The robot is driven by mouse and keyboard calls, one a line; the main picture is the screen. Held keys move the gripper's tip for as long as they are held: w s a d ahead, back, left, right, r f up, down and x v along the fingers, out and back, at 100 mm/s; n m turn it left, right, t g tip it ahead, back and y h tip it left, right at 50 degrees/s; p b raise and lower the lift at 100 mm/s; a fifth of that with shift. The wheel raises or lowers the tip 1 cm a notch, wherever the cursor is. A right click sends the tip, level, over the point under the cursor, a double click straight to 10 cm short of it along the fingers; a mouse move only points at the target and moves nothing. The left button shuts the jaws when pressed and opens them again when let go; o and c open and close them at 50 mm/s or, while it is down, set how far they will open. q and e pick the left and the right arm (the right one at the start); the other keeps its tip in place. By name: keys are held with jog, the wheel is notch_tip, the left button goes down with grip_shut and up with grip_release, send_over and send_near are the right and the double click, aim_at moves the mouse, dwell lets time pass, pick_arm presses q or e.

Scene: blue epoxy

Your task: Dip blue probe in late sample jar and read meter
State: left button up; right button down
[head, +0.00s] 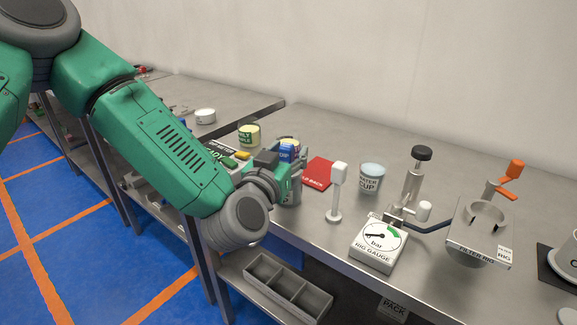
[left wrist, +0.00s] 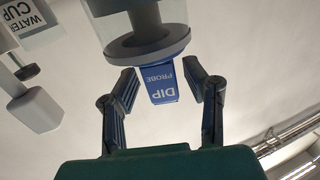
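The blue dip probe (head: 287,152) stands with its lower part in a clear container (head: 291,197) on the bench, partly hidden by my left gripper. My left gripper (head: 290,165) is at the probe. In the left wrist view, the probe's blue handle (left wrist: 160,84) lies between the two fingers (left wrist: 163,85), with a gap showing on each side; the fingers look open around it. A cup with a yellow-green label (head: 249,135) stands behind my arm; its label is too small to read surely. A late sample jar cannot be identified. My right gripper is out of view.
A red card (head: 318,173), a white post (head: 337,190) and the water cup (head: 371,177) stand right of my gripper. The rig (head: 480,233) is farther right. A white round container (head: 205,116) is farther back. A grey divided tray (head: 275,287) is below the bench top.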

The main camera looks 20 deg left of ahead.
pick_arm(q)
jog(key=shift+a, duration=0.1)
jog(key=c, duration=0.7)
jog(key=shift+a, duration=0.15)
grip_shut()
notch_tip(320, 180, up, 10)
jog(key=p, duration=0.2)
jog(key=shift+r+p, duration=0.2)
jog(key=shift+p, duration=0.1)
notch_tip(320, 180, up, 3)
jog(key=shift+f+p, duration=0.2)
jog(key=shift+p, duration=0.95)
